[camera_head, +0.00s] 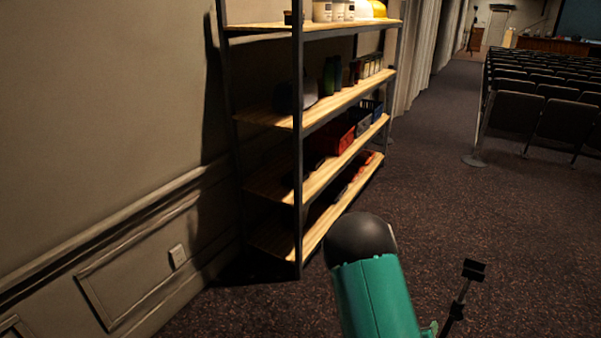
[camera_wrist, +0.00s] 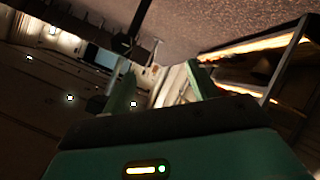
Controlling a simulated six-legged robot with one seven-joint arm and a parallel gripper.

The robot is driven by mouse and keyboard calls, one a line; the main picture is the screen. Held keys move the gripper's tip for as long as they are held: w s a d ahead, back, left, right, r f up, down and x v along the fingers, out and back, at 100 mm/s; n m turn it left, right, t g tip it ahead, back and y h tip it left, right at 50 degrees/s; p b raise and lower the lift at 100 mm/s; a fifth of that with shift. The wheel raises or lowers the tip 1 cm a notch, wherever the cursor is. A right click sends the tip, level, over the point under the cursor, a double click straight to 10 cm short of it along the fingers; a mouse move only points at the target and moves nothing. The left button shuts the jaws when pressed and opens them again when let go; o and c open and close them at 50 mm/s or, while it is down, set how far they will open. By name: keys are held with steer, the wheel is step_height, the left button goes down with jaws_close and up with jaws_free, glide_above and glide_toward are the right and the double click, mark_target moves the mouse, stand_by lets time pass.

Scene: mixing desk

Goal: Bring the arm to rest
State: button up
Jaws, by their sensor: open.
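My gripper (camera_wrist: 160,72) shows in the wrist view, with its two green fingers standing apart and nothing held between them. Its dark palm and teal housing fill the bottom of that view. The wrist view is tipped over, with the carpet at the top and ceiling lights at the lower left. In the head view, a teal link of my arm (camera_head: 377,298) with a black rounded end rises from the bottom edge, in front of the carpet and close to the shelf's lower front corner in the picture. My gripper cannot be made out in the head view.
A metal shelf rack (camera_head: 298,150) with wooden boards stands along the left wall, holding jars, bottles and a red bin (camera_head: 335,137). It also shows in the wrist view (camera_wrist: 285,70). Rows of seats (camera_head: 565,120) stand at right. Carpet (camera_head: 430,190) between is clear.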

steer(key=a+r+m+g+y, duration=0.1)
steer(key=a+r+y, duration=0.7)
steer(key=a+r, duration=1)
steer(key=s+a+r+g, duration=0.1)
steer(key=s+r, duration=0.8)
steer(key=s+a+r+n+g, duration=0.1)
steer(key=s+a+r, duration=0.1)
steer(key=s+r, duration=0.7)
steer(key=shift+s+a+n+y, duration=0.25)
steer(key=shift+s+n+y, duration=0.05)
steer(key=shift+s+y, duration=0.15)
steer(key=shift+d, duration=0.1)
